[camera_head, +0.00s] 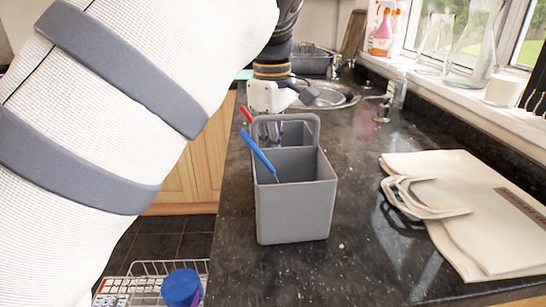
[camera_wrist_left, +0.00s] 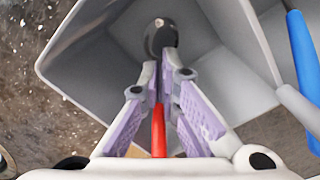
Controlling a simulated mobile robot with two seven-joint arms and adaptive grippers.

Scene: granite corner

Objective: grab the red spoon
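The red spoon shows its red handle (camera_head: 246,114) sticking up and to the left from the back of a grey caddy (camera_head: 292,212). In the left wrist view its red handle (camera_wrist_left: 158,132) lies between my fingers, and its dark bowl (camera_wrist_left: 160,35) points into a caddy compartment. My left gripper (camera_head: 276,130) is over the caddy's back compartment, by the carrying handle. In the wrist view its purple-padded fingers (camera_wrist_left: 160,72) are close together on the spoon's stem, with almost no gap. The fingertips are partly hidden in the head view. My right gripper is not in view.
A blue-handled utensil (camera_head: 258,152) leans in the caddy's front compartment. A cream cloth bag (camera_head: 480,215) lies on the dark worktop at right. A sink (camera_head: 330,95) is behind. The caddy stands near the worktop's left edge; a dishwasher rack (camera_head: 140,285) is below.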

